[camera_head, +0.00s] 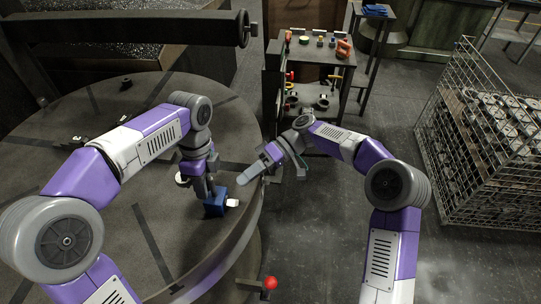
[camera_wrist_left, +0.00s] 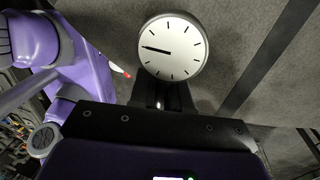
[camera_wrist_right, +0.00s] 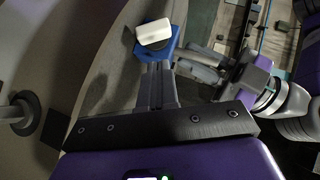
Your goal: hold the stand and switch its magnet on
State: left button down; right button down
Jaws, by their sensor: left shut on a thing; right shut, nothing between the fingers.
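The stand has a blue base (camera_head: 214,207) upright on the large round table, with a white switch knob (camera_head: 232,203) on its right side. Its white dial (camera_wrist_left: 173,48) faces the left wrist camera. My left gripper (camera_head: 203,187) is shut on the stand above the base; its fingers largely hide the part held. My right gripper (camera_head: 243,179) is shut and empty, just above and right of the knob in the head view, seemingly apart from it. In the right wrist view the closed fingertips (camera_wrist_right: 157,68) point toward the blue base (camera_wrist_right: 162,45) and white knob (camera_wrist_right: 153,32).
The round table (camera_head: 165,250) has dark slots and small parts at its far left. A red ball-topped lever (camera_head: 270,283) stands off its near edge. A tool cart (camera_head: 310,60) is behind, and a wire cage of castings (camera_head: 480,190) at right.

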jog(key=r+v, duration=0.1)
jog(key=v, duration=0.9)
jog(key=shift+a, duration=0.3)
jog(key=c, duration=1.8)
grip_release()
jog(key=shift+w+d, duration=0.15)
jog(key=shift+w, duration=0.05)
jog(key=shift+c, duration=0.2)
jog(key=shift+o, duration=1.2)
jog(key=shift+d+r, duration=0.1)
jog(key=shift+d, duration=0.05)
jog(key=o, duration=0.5)
jog(key=shift+s+m+y, duration=0.3)
jog(key=shift+m, duration=0.1)
jog(key=shift+o, duration=0.3)
jog(key=s+f+m+t+y, duration=0.1)
jog(key=s+m+t+y, duration=0.2)
jog(key=m, duration=0.7)
jog(key=s+y, duration=0.2)
jog(key=s, duration=0.1)
jog(key=shift+s+f, duration=0.3)
jog(key=shift+f, duration=0.1)
jog(key=m+t, duration=0.8)
jog(key=m, duration=0.5)
send_near(236, 204)
jog(key=a, duration=0.3)
jog(key=w+a, duration=0.1)
jog(key=a, duration=0.5)
jog(key=shift+w+a, duration=0.15)
jog(key=shift+w, duration=0.25)
